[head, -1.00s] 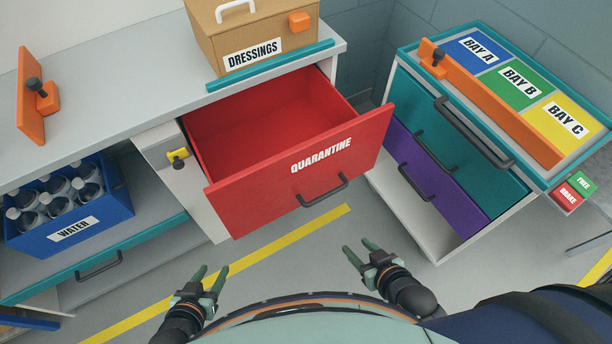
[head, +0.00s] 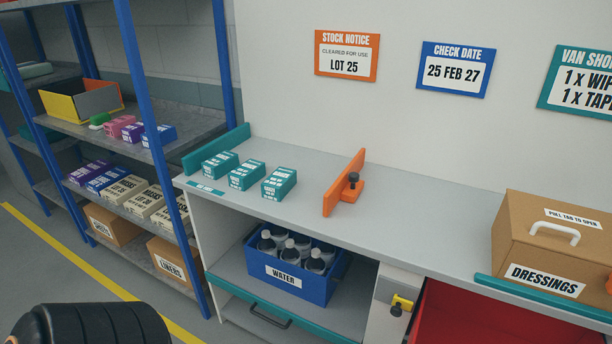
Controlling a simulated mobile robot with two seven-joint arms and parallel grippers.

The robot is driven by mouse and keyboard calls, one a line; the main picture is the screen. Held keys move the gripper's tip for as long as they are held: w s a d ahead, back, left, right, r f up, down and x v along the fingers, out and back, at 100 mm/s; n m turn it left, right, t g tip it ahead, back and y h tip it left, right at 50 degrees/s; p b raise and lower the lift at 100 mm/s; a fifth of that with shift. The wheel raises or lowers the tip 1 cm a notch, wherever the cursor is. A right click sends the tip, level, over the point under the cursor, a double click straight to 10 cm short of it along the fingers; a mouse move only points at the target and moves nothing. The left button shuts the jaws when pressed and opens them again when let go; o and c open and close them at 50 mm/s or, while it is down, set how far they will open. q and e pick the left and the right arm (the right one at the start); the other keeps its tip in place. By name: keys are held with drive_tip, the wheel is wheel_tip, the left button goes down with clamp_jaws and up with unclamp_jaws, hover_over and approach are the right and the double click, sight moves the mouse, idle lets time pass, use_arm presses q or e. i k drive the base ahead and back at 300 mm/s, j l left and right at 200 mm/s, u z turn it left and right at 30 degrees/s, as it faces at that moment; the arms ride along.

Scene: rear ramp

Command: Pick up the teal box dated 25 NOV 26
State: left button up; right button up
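Three small teal boxes stand in a row at the left end of the grey counter: a left box (head: 220,165), a middle box (head: 247,174) and a right box (head: 279,184). Each carries white printed labels, too small to read a date from here. Neither of my grippers is in view.
A blue WATER crate (head: 286,279) of bottles stands below the counter. A DRESSINGS carton (head: 553,240) and open red drawer (head: 470,320) are at right. A blue-framed shelf rack (head: 140,75) stands left. Wall signs read LOT 25 (head: 347,55) and 25 FEB 27 (head: 456,69).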

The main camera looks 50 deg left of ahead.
sight(275, 186)
drive_tip(key=u, duration=1.7)
